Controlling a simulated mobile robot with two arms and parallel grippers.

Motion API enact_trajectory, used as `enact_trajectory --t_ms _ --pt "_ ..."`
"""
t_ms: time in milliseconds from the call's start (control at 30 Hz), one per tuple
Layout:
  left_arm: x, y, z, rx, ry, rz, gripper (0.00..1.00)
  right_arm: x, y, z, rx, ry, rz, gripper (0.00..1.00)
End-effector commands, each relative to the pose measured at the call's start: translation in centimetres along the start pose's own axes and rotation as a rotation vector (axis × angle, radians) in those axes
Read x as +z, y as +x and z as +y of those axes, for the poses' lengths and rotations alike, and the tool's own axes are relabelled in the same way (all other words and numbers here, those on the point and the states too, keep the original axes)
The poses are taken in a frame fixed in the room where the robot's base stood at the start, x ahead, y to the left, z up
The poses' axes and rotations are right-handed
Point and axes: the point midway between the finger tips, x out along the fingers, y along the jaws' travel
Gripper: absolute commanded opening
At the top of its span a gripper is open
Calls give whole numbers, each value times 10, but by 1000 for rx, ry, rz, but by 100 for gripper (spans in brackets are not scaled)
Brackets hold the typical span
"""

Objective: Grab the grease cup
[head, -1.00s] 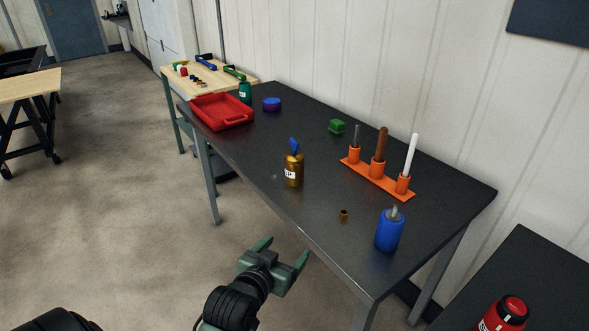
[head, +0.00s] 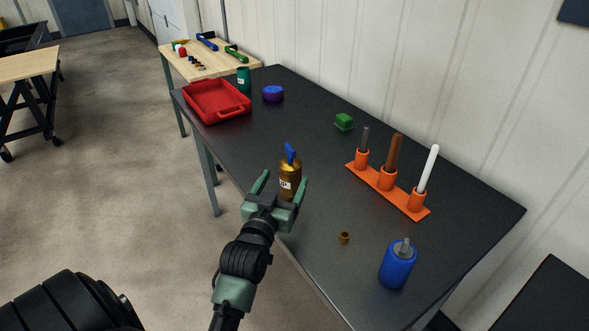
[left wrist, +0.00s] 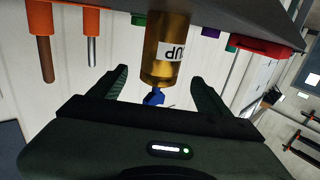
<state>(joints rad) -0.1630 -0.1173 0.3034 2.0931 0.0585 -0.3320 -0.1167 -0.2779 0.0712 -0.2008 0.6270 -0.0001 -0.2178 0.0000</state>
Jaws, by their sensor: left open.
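The grease cup (head: 290,181) appears to be the gold bottle with a blue top and a white label. It stands upright on the dark table (head: 330,284), near its front edge. My left gripper (head: 283,184) is open, its two fingers reaching toward the bottle from the front. In the left wrist view, which is upside down, the bottle (left wrist: 170,50) shows letters "UP" on its label, and its blue top lies between the open fingers. No finger clearly touches it. My right gripper is out of view.
A small brown cup (head: 344,238) and a blue bottle (head: 397,265) stand to the right. An orange rack (head: 386,180) holds three upright rods behind. A red tray (head: 217,103), purple round item (head: 273,93) and green block (head: 344,122) lie farther back.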

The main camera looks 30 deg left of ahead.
Motion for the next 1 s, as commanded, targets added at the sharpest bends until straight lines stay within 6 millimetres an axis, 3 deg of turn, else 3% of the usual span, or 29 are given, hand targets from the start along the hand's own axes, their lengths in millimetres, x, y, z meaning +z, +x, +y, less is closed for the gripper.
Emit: enact_trajectory --t_ms 200,300,500,767,1000 --pt "-5 27 0 0 0 1 77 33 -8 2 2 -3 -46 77" --pt "-10 43 0 0 1 1 77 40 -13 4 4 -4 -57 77" --pt "-7 64 0 0 0 -1 77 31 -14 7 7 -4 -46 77" --pt "-6 66 0 0 0 -1 77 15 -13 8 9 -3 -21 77" --pt "-6 66 0 0 0 -1 11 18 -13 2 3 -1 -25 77"
